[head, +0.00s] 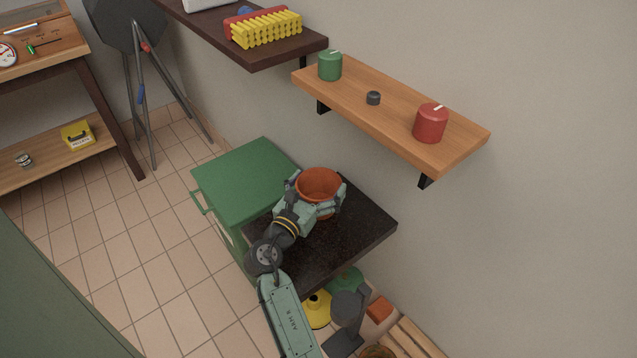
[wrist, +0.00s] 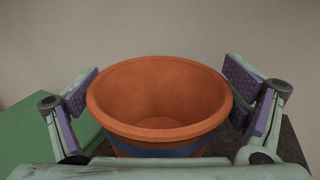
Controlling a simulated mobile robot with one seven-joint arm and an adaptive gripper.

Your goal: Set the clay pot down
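The clay pot (head: 319,183) is orange-brown, round and upright, with its open mouth facing up. It is over the back part of the dark countertop (head: 365,232), beside the green cabinet. In the wrist view the pot (wrist: 160,95) fills the middle, with a blue band below its rim.
A green cabinet (head: 245,180) adjoins the countertop on the left. The countertop's front right part is bare. Several items stand on the floor below.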

